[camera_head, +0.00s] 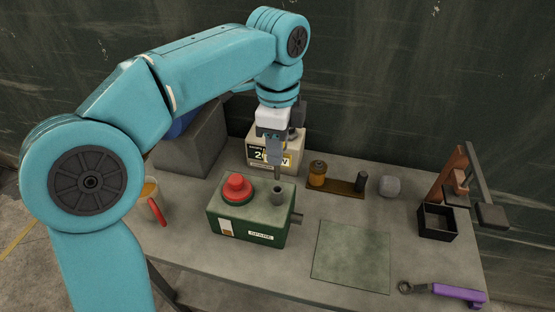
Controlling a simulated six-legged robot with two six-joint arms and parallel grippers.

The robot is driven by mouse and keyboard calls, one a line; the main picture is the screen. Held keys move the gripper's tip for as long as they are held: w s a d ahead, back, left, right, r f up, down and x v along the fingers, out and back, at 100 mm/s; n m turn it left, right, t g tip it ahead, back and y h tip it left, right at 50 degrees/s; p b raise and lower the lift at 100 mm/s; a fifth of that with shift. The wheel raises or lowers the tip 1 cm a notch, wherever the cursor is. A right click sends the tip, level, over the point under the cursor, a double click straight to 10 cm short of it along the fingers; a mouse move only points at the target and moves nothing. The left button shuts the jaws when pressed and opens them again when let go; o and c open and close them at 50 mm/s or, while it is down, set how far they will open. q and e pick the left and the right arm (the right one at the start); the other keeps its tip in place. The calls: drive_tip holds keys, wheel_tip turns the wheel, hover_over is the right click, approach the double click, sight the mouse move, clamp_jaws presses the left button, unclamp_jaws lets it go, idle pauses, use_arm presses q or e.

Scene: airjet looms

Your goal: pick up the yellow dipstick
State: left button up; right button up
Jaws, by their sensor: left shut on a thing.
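My left gripper (275,158) points down above the green gearbox (247,232), over the short grey tube (279,197) on its top. It is shut on the yellow dipstick. A red cap (237,189) sits on top of the green box, left of the tube. My right gripper is not in view.
A brown stand with an amber bottle (317,173), a black open bin (437,222) and a purple-handled tool (455,292) lie to the right. A flat green-grey mat (352,257) is bare.

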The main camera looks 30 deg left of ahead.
use_arm(q)
wheel_tip(320, 180, up, 13)
drive_tip(key=p, duration=0.3)
drive_tip(key=shift+f+p, duration=0.2)
drive_tip(key=shift+p, duration=0.2)
